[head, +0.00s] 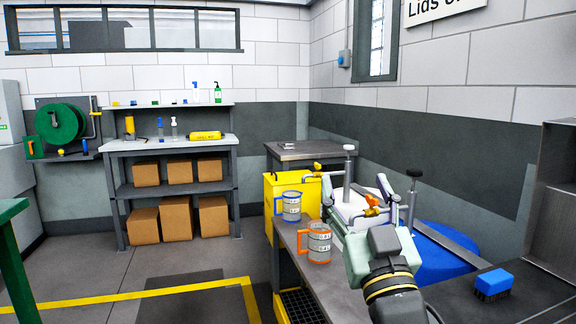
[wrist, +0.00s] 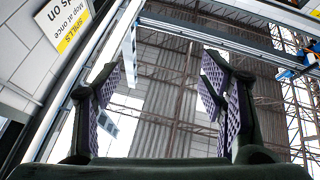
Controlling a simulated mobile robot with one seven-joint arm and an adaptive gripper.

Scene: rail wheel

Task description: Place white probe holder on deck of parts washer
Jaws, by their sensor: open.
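My gripper (wrist: 163,75) is open in the wrist view, with nothing between its two dark fingers and their purple pads. I cannot pick out the white probe holder for certain; a small whitish item (head: 290,147) lies on the dark table (head: 325,153) at the back. A dark deck (head: 455,293) at the lower right, with a raised grey panel beside it, may belong to the parts washer, but I cannot tell.
A grey mug with blue trim (head: 291,206) and one with orange trim (head: 319,243) stand on the bench. A yellow tub (head: 283,190) is behind them. A blue brush (head: 493,285) lies on the dark deck. A blue round thing (head: 450,262) is partly hidden behind my arm.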

